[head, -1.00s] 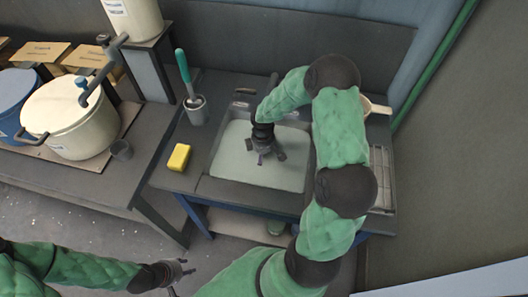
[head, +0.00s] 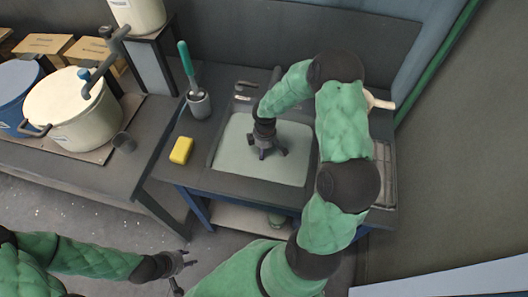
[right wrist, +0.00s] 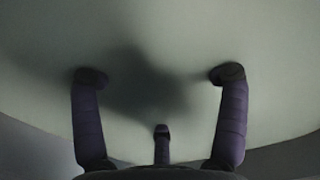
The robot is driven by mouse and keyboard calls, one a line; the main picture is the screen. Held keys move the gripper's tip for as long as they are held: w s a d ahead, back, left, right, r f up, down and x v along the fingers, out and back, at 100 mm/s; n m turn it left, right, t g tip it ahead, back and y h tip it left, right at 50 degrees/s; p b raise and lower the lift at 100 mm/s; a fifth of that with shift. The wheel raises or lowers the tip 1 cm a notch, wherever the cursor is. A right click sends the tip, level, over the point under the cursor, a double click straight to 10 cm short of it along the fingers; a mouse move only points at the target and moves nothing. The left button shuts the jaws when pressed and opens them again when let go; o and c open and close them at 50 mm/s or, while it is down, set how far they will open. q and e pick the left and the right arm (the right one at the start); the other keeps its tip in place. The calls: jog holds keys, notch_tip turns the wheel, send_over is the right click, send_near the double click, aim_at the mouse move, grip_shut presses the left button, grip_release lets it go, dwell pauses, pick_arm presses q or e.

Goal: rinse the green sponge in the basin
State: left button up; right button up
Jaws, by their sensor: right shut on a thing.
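The basin (head: 224,160) is sunk in the bench and holds cloudy grey-green water (head: 282,168). My right gripper (head: 267,153) points down into it; its fingers reach the water. In the right wrist view, the right gripper's fingers (right wrist: 160,85) stand wide apart, their tips cut off at the pale surface. The green sponge is not visible; whatever the fingers hold is hidden under the water. My left gripper (head: 184,273) is open and empty, low at the left, away from the bench.
A yellow sponge (head: 181,151) lies left of the basin. A grey cup (head: 199,105) with a green-handled brush stands behind it. A tap (head: 276,80) rises at the basin's back. A drying rack (head: 384,175) is on the right. A big cream pot (head: 72,112) stands on the left table.

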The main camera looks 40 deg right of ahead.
notch_tip(320, 180, up, 15)
jog(key=p, duration=1.1)
jog(key=shift+p, duration=0.4)
jog(key=shift+a, duration=0.15)
dwell(0.5)
